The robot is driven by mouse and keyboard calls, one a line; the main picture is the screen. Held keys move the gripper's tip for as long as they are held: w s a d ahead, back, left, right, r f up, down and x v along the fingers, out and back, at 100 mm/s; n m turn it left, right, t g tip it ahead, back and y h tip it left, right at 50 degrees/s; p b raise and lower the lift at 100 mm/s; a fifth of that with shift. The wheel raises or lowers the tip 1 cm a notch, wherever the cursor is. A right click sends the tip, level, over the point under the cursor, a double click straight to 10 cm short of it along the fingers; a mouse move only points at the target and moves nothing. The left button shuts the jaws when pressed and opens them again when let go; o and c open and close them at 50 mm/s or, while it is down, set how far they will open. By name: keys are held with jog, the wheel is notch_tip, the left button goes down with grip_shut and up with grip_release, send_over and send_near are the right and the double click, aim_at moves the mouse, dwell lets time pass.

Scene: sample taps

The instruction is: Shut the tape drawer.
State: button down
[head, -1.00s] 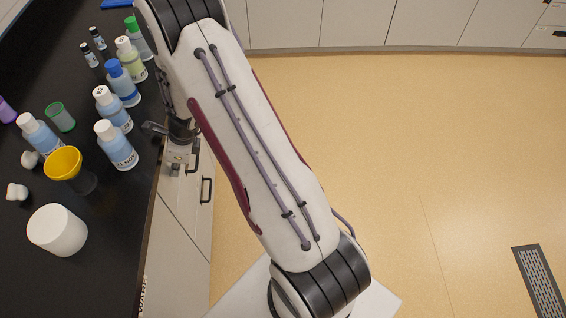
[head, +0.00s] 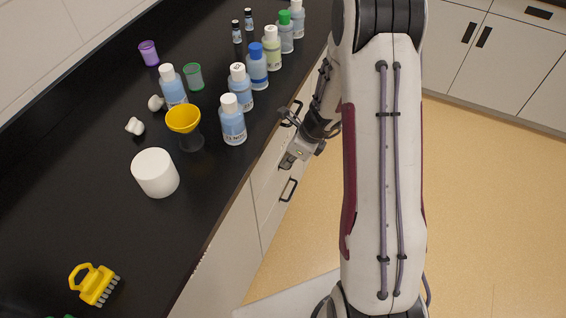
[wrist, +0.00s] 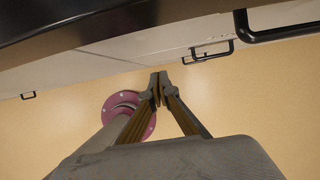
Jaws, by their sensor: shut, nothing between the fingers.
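The pale drawer fronts run under the black counter's edge. One black bar handle (head: 289,190) shows just below my gripper (head: 287,161) in the head view, and another handle (head: 289,117) shows partly behind my arm. I cannot read any label that marks the tape drawer, and I cannot tell how far any drawer stands out. In the wrist view my gripper (wrist: 155,80) is shut and empty, its fingertips together in front of the cabinet. A large handle (wrist: 270,36) and a smaller handle (wrist: 210,54) lie to its upper right. I see no contact with them.
The black counter (head: 85,215) carries several bottles, a yellow funnel (head: 183,119), a white cylinder (head: 155,173) and a yellow brush (head: 95,284). Several bottles stand near the edge beside my arm. The tan floor (head: 480,200) to the right is clear.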

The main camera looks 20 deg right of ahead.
jog(key=v, duration=0.7)
jog(key=shift+r, duration=0.1)
dwell(0.8)
jog(key=s+a+r+n+t+h, duration=0.1)
jog(key=s+a+r+n, duration=0.3)
jog(key=s+r+n, duration=0.8)
jog(key=s+a+r+n+t+h, duration=0.1)
jog(key=s+a+r+n, duration=0.3)
jog(key=s+r+n, duration=0.8)
jog(key=shift+a+r+n+h, duration=0.25)
jog(key=shift+r+n+h, duration=0.35)
jog(key=shift+r+n, duration=0.75)
